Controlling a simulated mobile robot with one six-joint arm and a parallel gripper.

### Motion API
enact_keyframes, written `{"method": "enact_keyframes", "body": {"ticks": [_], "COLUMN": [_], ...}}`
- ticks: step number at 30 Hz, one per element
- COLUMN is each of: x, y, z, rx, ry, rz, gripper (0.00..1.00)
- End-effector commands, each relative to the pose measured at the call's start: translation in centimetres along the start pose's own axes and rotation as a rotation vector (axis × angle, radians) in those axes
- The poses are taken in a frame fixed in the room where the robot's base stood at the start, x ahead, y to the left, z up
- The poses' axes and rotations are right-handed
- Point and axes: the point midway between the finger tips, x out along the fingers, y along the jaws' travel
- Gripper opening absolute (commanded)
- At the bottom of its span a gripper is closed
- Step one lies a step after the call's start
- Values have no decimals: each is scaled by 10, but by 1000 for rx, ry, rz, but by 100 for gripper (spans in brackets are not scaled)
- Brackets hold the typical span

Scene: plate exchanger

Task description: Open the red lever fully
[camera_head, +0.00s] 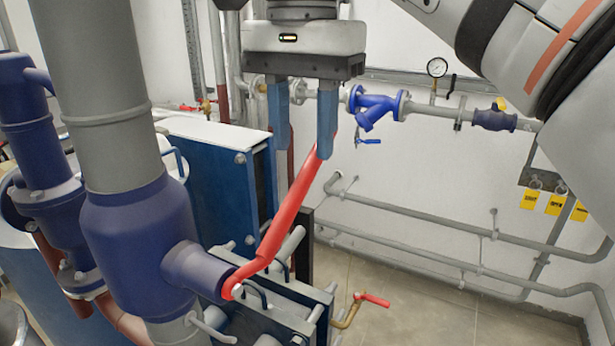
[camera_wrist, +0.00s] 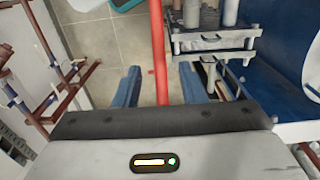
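The long red lever (camera_head: 290,215) is attached to the stub of a blue valve body (camera_head: 140,245) and slants up and to the right. Its upper end is partly hidden behind the right finger of my gripper (camera_head: 303,145). In the wrist view the red lever (camera_wrist: 158,50) runs between the two blue fingers of my gripper (camera_wrist: 160,85), with a gap on both sides. The gripper is open and holds nothing. I cannot tell whether the lever's tip touches a finger.
A blue plate exchanger (camera_head: 220,185) stands behind the lever. A thick grey pipe (camera_head: 100,90) rises from the valve body at left. A smaller red-handled valve (camera_head: 372,299) sits low near the floor. Wall pipes (camera_head: 430,215) run at right; the floor between is clear.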

Motion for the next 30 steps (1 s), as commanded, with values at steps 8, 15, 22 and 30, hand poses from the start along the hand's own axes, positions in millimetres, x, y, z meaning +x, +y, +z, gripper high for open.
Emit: {"method": "enact_keyframes", "body": {"ticks": [8, 15, 22, 30], "x": [43, 66, 73, 73], "y": [0, 0, 0, -1], "z": [1, 1, 1, 2], "rx": [-3, -4, -5, -6], "ry": [-1, -1, 0, 0], "rz": [2, 1, 0, 0], "gripper": [37, 37, 37, 28]}}
